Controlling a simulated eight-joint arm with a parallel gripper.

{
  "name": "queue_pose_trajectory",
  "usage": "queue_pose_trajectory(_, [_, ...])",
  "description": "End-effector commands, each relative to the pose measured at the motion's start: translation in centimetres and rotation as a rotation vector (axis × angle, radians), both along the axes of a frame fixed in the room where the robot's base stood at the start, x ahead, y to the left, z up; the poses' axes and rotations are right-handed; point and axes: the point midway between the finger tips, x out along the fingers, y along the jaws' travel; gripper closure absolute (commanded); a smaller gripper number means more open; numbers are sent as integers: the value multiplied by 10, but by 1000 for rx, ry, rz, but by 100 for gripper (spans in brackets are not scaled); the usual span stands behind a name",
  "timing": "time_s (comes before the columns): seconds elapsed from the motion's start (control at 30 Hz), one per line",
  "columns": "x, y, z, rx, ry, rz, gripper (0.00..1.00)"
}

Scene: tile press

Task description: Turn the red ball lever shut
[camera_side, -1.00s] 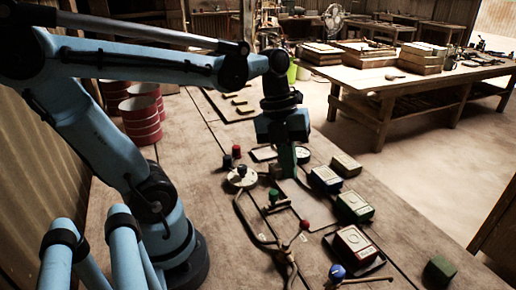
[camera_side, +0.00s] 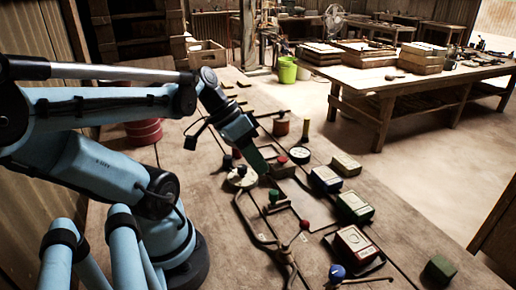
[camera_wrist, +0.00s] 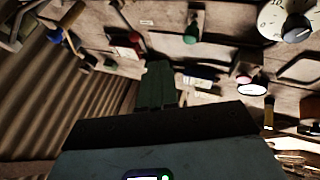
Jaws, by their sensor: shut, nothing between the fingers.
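The red ball lever has a small red ball (camera_side: 304,225) on an arm, between the green and blue ball levers on the wooden bench. In the wrist view its red ball (camera_wrist: 135,38) shows just beyond and left of the fingertips. My gripper (camera_side: 263,170) is shut and empty, tilted above the bench, up and left of the red ball and apart from it in the side view. The shut green fingers also show in the wrist view (camera_wrist: 158,68). I cannot tell the lever's exact angle.
The green ball lever (camera_side: 273,195) stands nearer my gripper; the blue ball lever (camera_side: 337,272) is at the front. A round dial (camera_side: 241,178) and a red knob (camera_side: 282,159) are near the fingers. Boxes, including a green one (camera_side: 354,207), line the right side.

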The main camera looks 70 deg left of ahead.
Motion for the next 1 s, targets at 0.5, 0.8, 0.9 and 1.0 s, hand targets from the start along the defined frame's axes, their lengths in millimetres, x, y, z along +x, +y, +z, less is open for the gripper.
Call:
queue_pose_trajectory(0.5, [20, -16, -37, 0, 1, -3, 100])
queue_pose_trajectory(0.8, [31, -25, -58, 0, 0, -2, 100])
queue_pose_trajectory(0.9, [34, -28, -65, 0, 1, -4, 100])
queue_pose_trajectory(1.0, [37, -31, -71, 0, 1, -3, 100])
